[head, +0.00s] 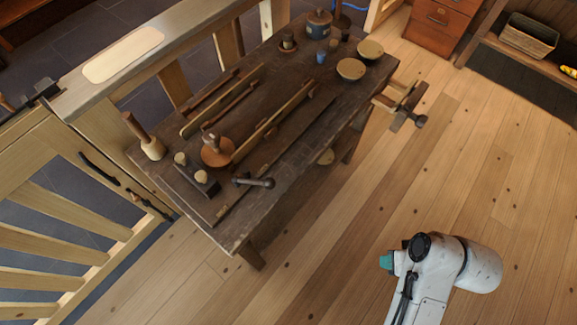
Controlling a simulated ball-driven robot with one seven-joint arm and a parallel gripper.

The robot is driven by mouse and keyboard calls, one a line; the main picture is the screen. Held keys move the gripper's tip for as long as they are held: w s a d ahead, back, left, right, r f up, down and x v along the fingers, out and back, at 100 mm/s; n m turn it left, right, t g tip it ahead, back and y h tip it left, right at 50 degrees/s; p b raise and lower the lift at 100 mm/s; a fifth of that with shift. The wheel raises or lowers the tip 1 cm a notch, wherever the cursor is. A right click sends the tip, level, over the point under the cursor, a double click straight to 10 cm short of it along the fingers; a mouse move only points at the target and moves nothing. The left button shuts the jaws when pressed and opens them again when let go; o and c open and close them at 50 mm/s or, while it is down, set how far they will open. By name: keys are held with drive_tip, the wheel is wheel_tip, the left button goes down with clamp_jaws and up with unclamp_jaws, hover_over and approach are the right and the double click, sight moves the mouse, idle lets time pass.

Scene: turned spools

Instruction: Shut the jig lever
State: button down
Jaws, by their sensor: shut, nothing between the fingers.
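A dark lever (254,182) with a rounded knob lies near the front left corner of the dark wooden workbench (300,165). Its knob end points right, toward the bench's front edge. I take it to be the jig lever. Beside it on the left is a dark block (208,187) with pale round pieces by it. A reddish-brown round piece with an upright knob (216,151) stands just behind. I cannot tell how far the lever is swung. My arm shows at the lower right over the floor, well apart from the bench; my gripper's fingers are not in view.
A wooden mallet (146,138) stands at the bench's left end. Long wooden rails (275,118) lie along the bench. Bowls (351,69), a blue cup (321,57) and a dark pot (319,24) stand at the far end. The plank floor (340,240) before the bench is clear.

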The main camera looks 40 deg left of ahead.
drive_tip(key=w+a+r+n+g+y+b, duration=0.1)
drive_tip(key=w+a+r+n+g, duration=0.25)
drive_tip(key=a, duration=0.55)
drive_tip(key=w+a+r+n+t+b, duration=0.1)
drive_tip(key=w+a+r+n, duration=0.1)
drive_tip(key=w+a+n, duration=0.5)
drive_tip(key=a+r+n+g, duration=0.3)
drive_tip(key=a+r, duration=0.6)
drive_tip(key=a, duration=0.5)
drive_tip(key=shift+w+r+h+b, duration=0.35)
drive_tip(key=shift+w+h+b, duration=0.05)
drive_tip(key=shift+w, duration=0.05)
drive_tip(key=b, duration=0.1)
approach(253, 181)
drive_tip(key=w+f, duration=0.5)
drive_tip(key=shift+d, duration=0.2)
drive_tip(key=s, duration=0.2)
drive_tip(key=s+p, duration=0.1)
drive_tip(key=shift+d+f, duration=0.2)
drive_tip(key=shift+f, duration=0.05)
drive_tip(key=shift+s+f, duration=0.15)
drive_tip(key=shift+s, duration=0.3)
